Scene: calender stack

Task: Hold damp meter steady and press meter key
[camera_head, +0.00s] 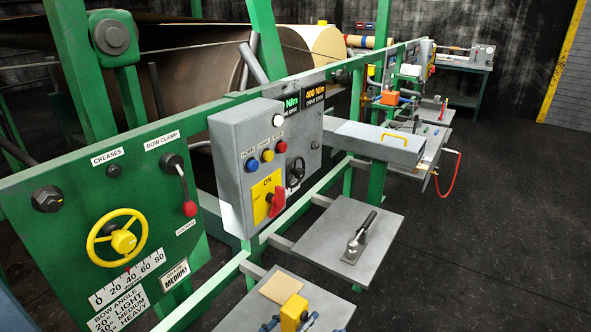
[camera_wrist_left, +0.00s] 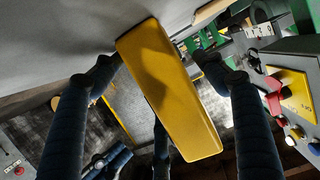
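A yellow block-shaped thing, which I take for the damp meter (camera_head: 293,312), stands at the bottom of the head view at a grey shelf. It fills the middle of the left wrist view (camera_wrist_left: 172,92), tilted across the picture. My left gripper (camera_wrist_left: 155,60) has dark blue fingers spread on both sides of it, with a small gap at the right finger; contact at the left finger is unclear. A third finger shows partly behind the meter. No meter key can be made out. My right gripper is not seen in the head view.
A tan flat block (camera_head: 283,289) lies just behind the meter on the grey shelf (camera_head: 240,310). A second shelf (camera_head: 345,215) holds a toggle clamp (camera_head: 358,240). A grey control box (camera_head: 245,160) with a red switch and the green panel (camera_head: 60,220) stand left. The floor at right is clear.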

